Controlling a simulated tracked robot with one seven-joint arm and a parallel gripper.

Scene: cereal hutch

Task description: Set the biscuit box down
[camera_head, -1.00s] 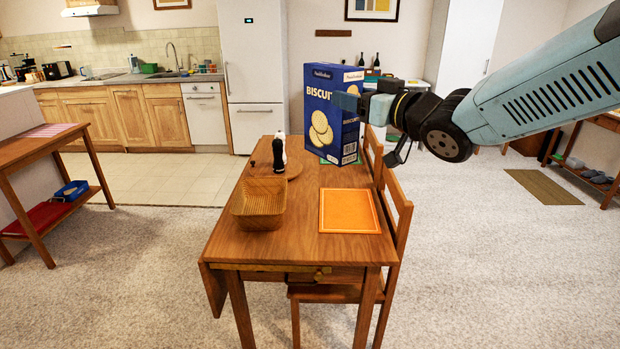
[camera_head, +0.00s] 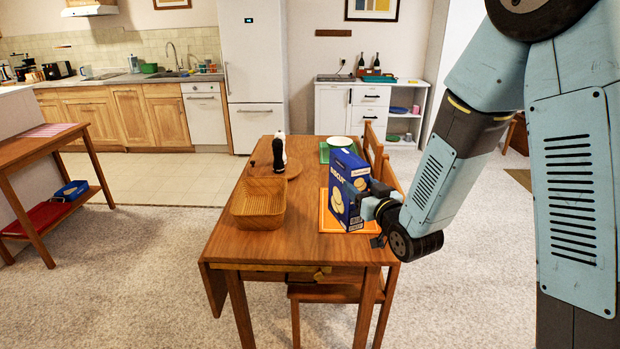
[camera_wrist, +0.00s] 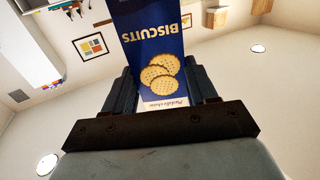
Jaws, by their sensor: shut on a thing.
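The blue biscuit box (camera_head: 345,188) stands upright over the orange placemat (camera_head: 328,222) on the right of the wooden table (camera_head: 240,252). I cannot tell whether its base touches the mat. My gripper (camera_head: 370,203) is shut on the box from the right. In the wrist view the box (camera_wrist: 150,40) sits between my two fingers (camera_wrist: 160,88), with its printed biscuits and lettering upside down in the picture. The box hides part of the mat.
A white plate (camera_head: 339,141) rests on a green mat behind the box. Chairs (camera_head: 375,150) stand along the table's right side.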

